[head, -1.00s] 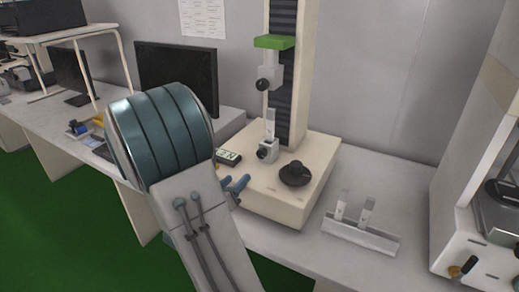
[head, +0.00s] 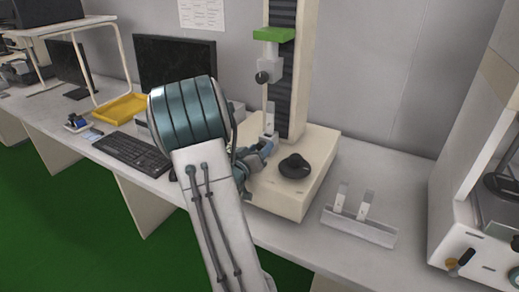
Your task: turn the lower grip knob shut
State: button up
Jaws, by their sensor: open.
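The testing machine (head: 318,150) has a beige base and a dark ribbed column. Its lower grip (head: 271,136) is a small light block on the base, with a pale upright specimen strip (head: 269,113) above it. The lower grip's dark knob is hidden behind my gripper. My gripper (head: 265,147) is open, with its blue-grey fingers at the left front of the lower grip, around where the knob sits. I cannot tell whether the fingers touch the knob. The upper grip (head: 270,68), under a green block, has its own black knob (head: 262,77).
A black round dial (head: 294,165) stands on the base right of my gripper. A tray (head: 358,228) with pale strips lies on the bench at right. A keyboard (head: 133,153), yellow tray (head: 120,109) and monitor (head: 175,70) are at left. Another machine (head: 470,240) stands far right.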

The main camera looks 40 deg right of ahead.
jog(key=c, duration=1)
jog(key=shift+o, duration=0.2)
jog(key=m+b, duration=0.2)
jog(key=b, duration=0.1)
jog(key=shift+f, duration=0.3)
jog(key=shift+m+b, duration=0.8)
jog(key=shift+b, duration=0.2)
jog(key=shift+r+m+b, duration=0.25)
jog(key=shift+m+b, duration=0.05)
jog(key=shift+m, duration=0.2)
jog(key=o, duration=1)
jog(key=shift+c, duration=0.2)
jog(key=v, duration=1.3)
jog(key=shift+a+p, duration=0.35)
jog(key=shift+a, duration=0.05)
